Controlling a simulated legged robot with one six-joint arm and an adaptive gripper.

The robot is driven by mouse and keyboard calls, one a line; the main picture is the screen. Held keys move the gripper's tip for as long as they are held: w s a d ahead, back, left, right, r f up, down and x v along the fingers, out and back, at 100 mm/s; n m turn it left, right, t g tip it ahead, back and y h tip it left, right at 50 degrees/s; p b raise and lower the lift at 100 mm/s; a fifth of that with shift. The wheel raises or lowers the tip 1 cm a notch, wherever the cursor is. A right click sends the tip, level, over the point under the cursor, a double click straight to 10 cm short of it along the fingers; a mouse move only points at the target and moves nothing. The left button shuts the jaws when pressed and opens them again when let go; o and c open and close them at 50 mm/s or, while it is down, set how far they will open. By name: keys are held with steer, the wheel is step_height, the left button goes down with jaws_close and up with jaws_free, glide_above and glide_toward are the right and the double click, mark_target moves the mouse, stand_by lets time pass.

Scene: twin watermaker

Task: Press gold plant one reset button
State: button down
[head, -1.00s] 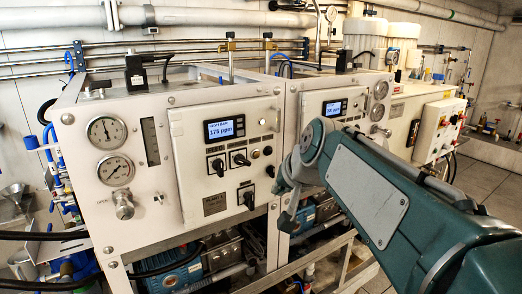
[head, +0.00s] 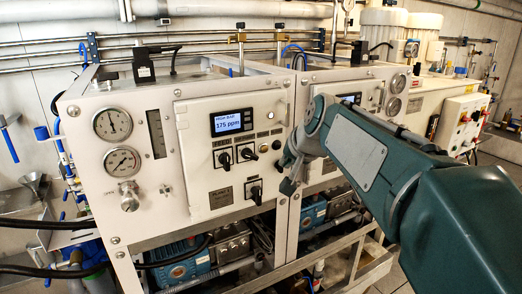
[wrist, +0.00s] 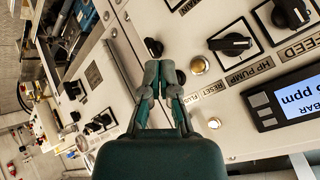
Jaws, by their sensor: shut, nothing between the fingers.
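The gold reset button (head: 264,149) is a small round button on the left white control panel, right of the HP PUMP switch. In the wrist view the same gold button (wrist: 200,65) lies between the HP PUMP switch (wrist: 232,43) and a dark knob partly hidden by the fingers, near a RESET label (wrist: 212,90). My gripper (head: 286,162) is at the panel's right edge, right of the button and slightly lower. In the wrist view my gripper (wrist: 160,68) is shut and empty, its tips apart from the button in the picture. I cannot tell the gap to the panel.
A display (head: 228,123) reads 175 ppm above the FEED switch (head: 222,159). A lower black switch (head: 254,190) projects from the panel. Pressure gauges (head: 113,123) are at left, and a second unit adjoins on the right.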

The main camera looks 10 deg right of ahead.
mark_target(265, 157)
steer(key=w+a, duration=0.1)
steer(key=w, duration=0.1)
steer(key=w+a, duration=0.1)
steer(key=w, duration=0.1)
steer(key=shift+a, duration=0.35)
steer(key=shift+w+d, duration=0.15)
steer(key=shift+d, duration=0.2)
steer(key=shift+a, duration=0.2)
steer(key=shift+d, duration=0.1)
stand_by(0.5)
steer(key=shift+w, duration=0.35)
steer(key=shift+w+a, duration=0.25)
steer(key=shift+w, duration=0.15)
stand_by(0.7)
steer(key=shift+s, duration=0.15)
steer(key=shift+s+d+r, duration=0.1)
steer(key=shift+s+d, duration=0.15)
steer(key=shift+s, duration=0.45)
